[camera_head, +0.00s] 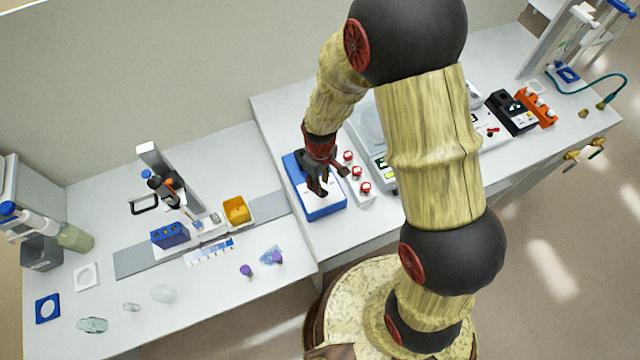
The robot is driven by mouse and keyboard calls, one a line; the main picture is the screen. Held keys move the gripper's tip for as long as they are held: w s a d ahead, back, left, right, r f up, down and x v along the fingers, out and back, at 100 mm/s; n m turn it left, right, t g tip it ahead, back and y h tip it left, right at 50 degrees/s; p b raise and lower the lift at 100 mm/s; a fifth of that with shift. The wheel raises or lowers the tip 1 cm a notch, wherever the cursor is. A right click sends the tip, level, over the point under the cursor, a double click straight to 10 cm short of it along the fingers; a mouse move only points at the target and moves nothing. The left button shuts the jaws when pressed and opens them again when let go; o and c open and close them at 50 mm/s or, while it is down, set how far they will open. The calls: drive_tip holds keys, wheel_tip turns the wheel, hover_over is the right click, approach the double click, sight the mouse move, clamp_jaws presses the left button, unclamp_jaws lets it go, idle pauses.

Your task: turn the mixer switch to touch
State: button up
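The mixer appears to be the blue box (322,212) with a pale top, on the bench in the middle of the view. My gripper (331,184) is over this box, pointing down, with its dark fingers spread apart and nothing seen between them. The fingers cover much of the box's top. I cannot make out the mixer switch or its setting. I cannot tell whether a fingertip touches the box.
Several red-and-white round pieces (356,172) stand in a row just right of the box. A yellow container (236,209) and a small blue block (170,235) are to the left. Purple-capped tubes (246,270) lie near the front edge. An orange rack (535,106) is far right.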

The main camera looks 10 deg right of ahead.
drive_tip(key=shift+f, duration=1.15)
drive_tip(key=shift+c, duration=1.1)
drive_tip(key=c, duration=0.4)
clamp_jaws()
